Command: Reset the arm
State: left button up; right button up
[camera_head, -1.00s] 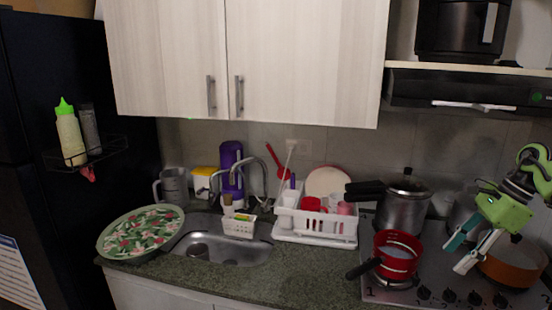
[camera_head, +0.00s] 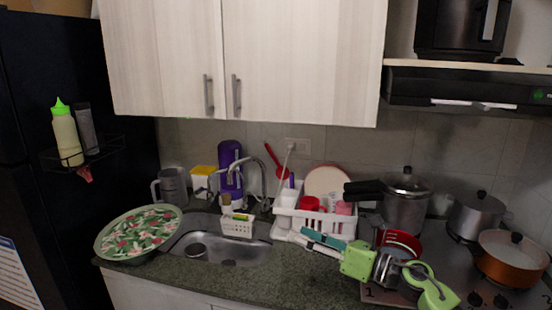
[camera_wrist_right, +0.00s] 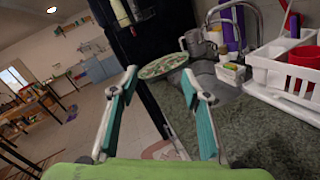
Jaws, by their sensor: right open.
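My right gripper (camera_head: 308,239) is open and empty. In the head view it reaches in from the lower right, over the counter in front of the white dish rack, with its fingers pointing left. In the right wrist view its two teal-padded fingers (camera_wrist_right: 163,108) are spread wide with nothing between them. Beyond them lie the room's floor, the dark fridge side and the sink area. My left gripper is not in view.
The white dish rack (camera_head: 322,224) stands just behind the right gripper. A red pot (camera_head: 401,241), a pressure cooker (camera_head: 405,207) and an orange pan (camera_head: 511,258) sit at the stove. A patterned round tray (camera_head: 138,233) lies left of the sink (camera_head: 222,247). Front counter space is clear.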

jog(key=s+d+f+m+t+h, duration=0.2)
jog(key=s+d+f+m+h, duration=0.5)
jog(key=m, duration=0.9)
jog(key=s+d+f+m+t+h, duration=0.3)
jog(key=d+f+m+h, duration=0.4)
jog(key=m, duration=0.8)
jog(key=s+f+m+g, duration=0.35)
jog(key=s+f, duration=0.25)
jog(key=s, duration=0.4)
jog(key=s+f+m+g+h, duration=0.1)
jog(key=s+f+m+g, duration=0.3)
jog(key=s, duration=0.6)
jog(key=s+f+m+g, duration=0.2)
jog(key=s+f+g, duration=0.4)
jog(key=s, duration=0.4)
notch_tip(320, 180, down, 32)
jog(key=s+b, duration=0.2)
jog(key=b, duration=0.4)
pick_arm(q)
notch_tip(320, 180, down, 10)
jog(key=b, duration=0.4)
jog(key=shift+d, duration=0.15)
pick_arm(e)
jog(key=s+d+f, duration=0.2)
jog(key=s+f, duration=1.5)
jog(key=f, duration=0.3)
jog(key=shift+d+g, duration=0.25)
jog(key=shift+g, duration=0.2)
